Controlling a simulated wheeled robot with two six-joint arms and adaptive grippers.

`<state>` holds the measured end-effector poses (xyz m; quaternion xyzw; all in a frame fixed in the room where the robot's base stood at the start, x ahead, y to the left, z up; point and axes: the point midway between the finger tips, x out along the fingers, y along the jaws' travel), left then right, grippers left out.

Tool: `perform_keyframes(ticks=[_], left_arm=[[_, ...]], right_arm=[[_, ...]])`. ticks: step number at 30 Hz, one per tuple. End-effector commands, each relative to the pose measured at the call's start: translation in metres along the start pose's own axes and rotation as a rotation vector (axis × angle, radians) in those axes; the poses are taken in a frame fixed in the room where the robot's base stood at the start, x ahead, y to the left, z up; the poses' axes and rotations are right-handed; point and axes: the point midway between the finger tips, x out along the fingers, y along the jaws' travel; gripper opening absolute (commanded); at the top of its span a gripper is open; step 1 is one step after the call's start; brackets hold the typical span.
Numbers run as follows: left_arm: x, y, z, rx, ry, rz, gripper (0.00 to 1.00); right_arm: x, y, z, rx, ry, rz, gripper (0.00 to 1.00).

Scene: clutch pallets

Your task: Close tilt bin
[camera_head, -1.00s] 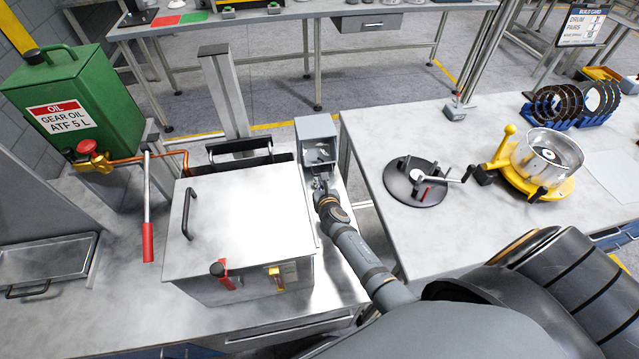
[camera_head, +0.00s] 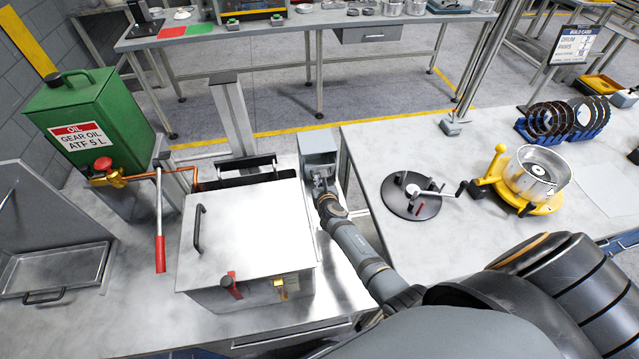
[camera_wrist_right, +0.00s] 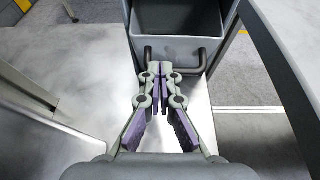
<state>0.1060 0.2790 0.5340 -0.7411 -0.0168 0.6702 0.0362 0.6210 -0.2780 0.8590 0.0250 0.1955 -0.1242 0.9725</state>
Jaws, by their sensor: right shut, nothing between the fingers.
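The tilt bin (camera_head: 318,143) is a grey box at the middle of the head view, behind the right end of the steel box. In the right wrist view the bin (camera_wrist_right: 178,52) shows its front wall, a dark handle (camera_wrist_right: 200,62) and part of its open inside. My right gripper (camera_head: 321,183) is at the bin's front. In the wrist view my right gripper (camera_wrist_right: 160,70) is shut and empty, its fingertips in front of the bin wall between the handle's two ends. I cannot tell whether they touch it. My left gripper is not in view.
A steel box (camera_head: 250,225) with a black handle stands left of my right arm. A red-handled lever (camera_head: 160,250) and a green oil can (camera_head: 90,125) are farther left. The right table holds a black disc fixture (camera_head: 410,200) and a yellow fixture with a drum (camera_head: 535,180).

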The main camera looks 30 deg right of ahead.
Motion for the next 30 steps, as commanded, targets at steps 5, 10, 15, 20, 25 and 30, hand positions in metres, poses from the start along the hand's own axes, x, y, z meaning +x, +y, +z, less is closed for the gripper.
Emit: perform_keyframes(ticks=[5,10,15,20,25,30], left_arm=[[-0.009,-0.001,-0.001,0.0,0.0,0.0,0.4],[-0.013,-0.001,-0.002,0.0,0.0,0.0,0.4],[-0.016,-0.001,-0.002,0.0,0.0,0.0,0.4],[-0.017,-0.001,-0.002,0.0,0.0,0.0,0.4],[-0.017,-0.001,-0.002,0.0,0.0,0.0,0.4],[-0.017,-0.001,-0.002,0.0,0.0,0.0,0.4]], right_arm=[[0.003,0.0,0.011,-0.001,-0.001,0.0,0.0],[0.007,0.0,0.017,0.0,-0.001,0.001,0.0],[0.01,0.0,0.021,-0.001,-0.001,0.001,0.0],[0.012,0.0,0.023,0.0,-0.001,0.001,0.0],[0.013,0.0,0.024,0.0,-0.001,0.001,0.0],[0.013,0.0,0.024,0.0,-0.001,0.0,0.0]])
